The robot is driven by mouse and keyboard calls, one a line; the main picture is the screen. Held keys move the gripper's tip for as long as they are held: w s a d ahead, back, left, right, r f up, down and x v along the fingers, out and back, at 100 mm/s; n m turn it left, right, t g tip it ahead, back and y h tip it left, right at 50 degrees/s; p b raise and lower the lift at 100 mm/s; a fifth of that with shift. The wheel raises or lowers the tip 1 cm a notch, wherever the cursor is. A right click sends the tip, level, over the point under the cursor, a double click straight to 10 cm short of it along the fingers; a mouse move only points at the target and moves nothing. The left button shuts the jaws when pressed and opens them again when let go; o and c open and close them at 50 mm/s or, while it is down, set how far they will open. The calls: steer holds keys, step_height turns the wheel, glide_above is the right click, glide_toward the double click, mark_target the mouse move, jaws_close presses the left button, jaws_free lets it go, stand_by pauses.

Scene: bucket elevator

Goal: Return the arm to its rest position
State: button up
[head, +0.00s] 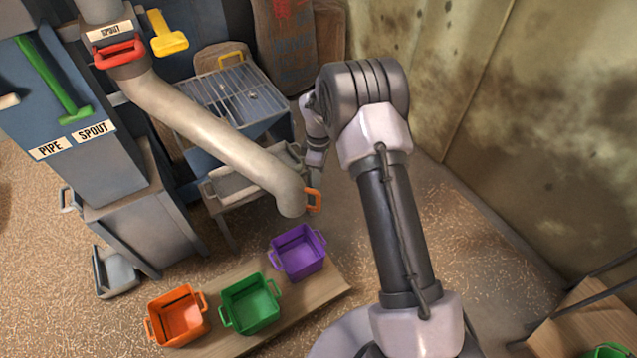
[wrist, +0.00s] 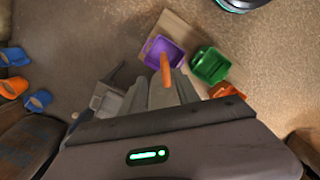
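My arm reaches up from the lower right of the head view and bends down at its top. My gripper (head: 315,172) hangs beside the lower end of the grey pipe (head: 230,150), just above its orange handle (head: 313,200). In the wrist view the orange handle (wrist: 165,70) stands in front of grey shapes beyond my gripper's dark body.
Purple (head: 298,252), green (head: 250,303) and orange (head: 177,315) buckets stand on a wooden board below the pipe's end. A slatted blue hopper (head: 230,95) is behind the pipe. A stained wall (head: 540,130) rises on the right.

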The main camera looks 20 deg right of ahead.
steer(key=shift+r+p, duration=0.35)
steer(key=shift+r, duration=1.5)
steer(key=s+a+r+m+t, duration=0.1)
steer(key=s+r+m, duration=0.25)
steer(key=r, duration=0.75)
steer(key=s+a+r+m+t, duration=0.25)
steer(key=s+r, duration=0.25)
steer(key=r, duration=0.5)
steer(key=s+a+r+m, duration=0.1)
steer(key=s+r+m, duration=0.1)
steer(key=s, duration=0.6)
steer(key=s+a+r+m+t+y+b, duration=0.1)
steer(key=s+r+m, duration=0.2)
steer(key=s+m, duration=0.2)
steer(key=s+r+m+t+y, duration=0.1)
steer(key=s+r+m, duration=0.1)
steer(key=s, duration=0.9)
steer(key=shift+a+r+m, duration=0.2)
steer(key=shift+a+m, duration=0.2)
steer(key=shift+m, duration=0.4)
